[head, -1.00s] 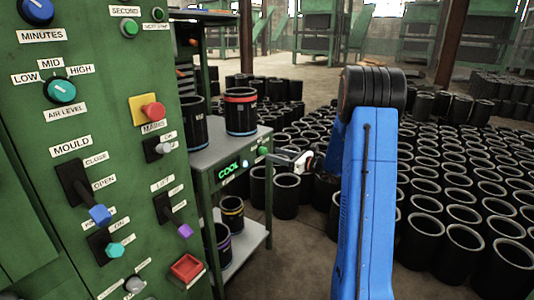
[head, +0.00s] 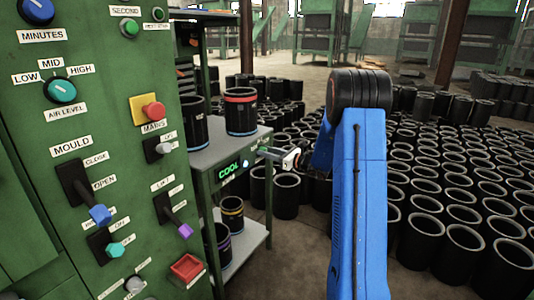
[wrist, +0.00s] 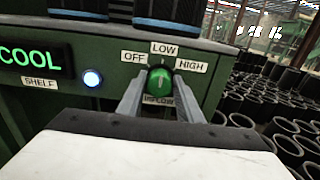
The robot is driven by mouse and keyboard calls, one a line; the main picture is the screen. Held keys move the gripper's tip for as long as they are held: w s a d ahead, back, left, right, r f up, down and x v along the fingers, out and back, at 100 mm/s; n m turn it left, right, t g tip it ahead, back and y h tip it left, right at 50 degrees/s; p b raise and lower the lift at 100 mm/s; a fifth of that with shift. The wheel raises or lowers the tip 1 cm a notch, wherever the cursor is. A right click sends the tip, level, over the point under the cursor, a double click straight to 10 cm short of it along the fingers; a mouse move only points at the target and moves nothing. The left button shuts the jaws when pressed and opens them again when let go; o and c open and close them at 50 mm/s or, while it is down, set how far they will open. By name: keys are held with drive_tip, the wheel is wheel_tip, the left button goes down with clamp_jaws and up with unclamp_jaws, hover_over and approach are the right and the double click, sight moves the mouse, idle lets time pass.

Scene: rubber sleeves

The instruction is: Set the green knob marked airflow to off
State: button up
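The green airflow knob (wrist: 160,82) is on the dark green panel of the shelf unit, in the middle of the wrist view. Its pale pointer line stands near upright, toward the LOW label (wrist: 164,49). The OFF label (wrist: 134,57) is to its left and HIGH (wrist: 190,66) to its right. My gripper (wrist: 160,90) is open, with one grey finger on each side of the knob; whether the fingers touch it I cannot tell. In the head view my gripper (head: 272,155) is at the unit's front, and the knob is mostly hidden there.
Left of the knob are a lit COOL display (wrist: 30,58) and a glowing round button (wrist: 93,78). Dark sleeves (head: 240,112) stand on the shelf top above. A green control panel (head: 90,130) fills the left of the head view. Many sleeves (head: 459,243) cover the floor at right.

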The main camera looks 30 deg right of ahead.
drive_tip(key=shift+n, duration=0.4)
drive_tip(key=shift+s+a+f+n, duration=0.1)
drive_tip(key=shift+n, duration=3.9)
drive_tip(key=o, duration=1)
drive_tip(key=shift+s, duration=0.1)
drive_tip(key=v, duration=1.7)
drive_tip(key=shift+s, duration=0.1)
